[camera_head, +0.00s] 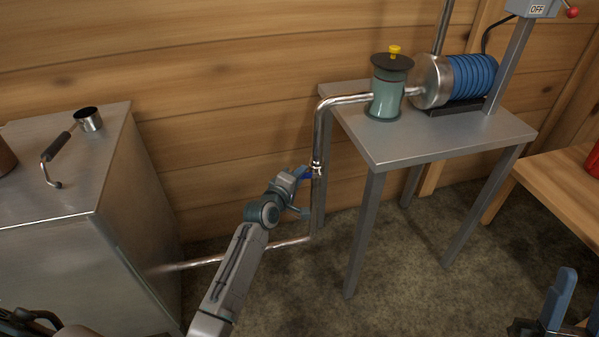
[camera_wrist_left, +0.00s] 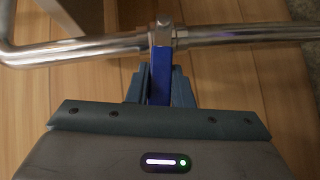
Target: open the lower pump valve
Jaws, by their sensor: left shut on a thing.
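The lower pump valve sits on the vertical part of the steel pipe (camera_head: 318,140), left of the pump table. In the left wrist view its metal body (camera_wrist_left: 163,37) is on the pipe (camera_wrist_left: 225,35), and its blue lever (camera_wrist_left: 160,75) stands out crosswise to the pipe. My left gripper (camera_head: 304,175) is at this valve. In the left wrist view its fingers (camera_wrist_left: 160,88) are shut on the blue lever, one on each side. They cover part of the lever in the head view. My right gripper (camera_head: 578,300) is partly in view at the lower right, fingers apart and away from the valve.
The grey metal table (camera_head: 440,135) carries a green canister (camera_head: 387,95) and a blue-ribbed pump (camera_head: 472,77). A steel cabinet (camera_head: 60,250) with a dipper (camera_head: 88,118) stands at the left. A wooden bench (camera_head: 555,180) is at the right. The wooden wall is close behind the pipe.

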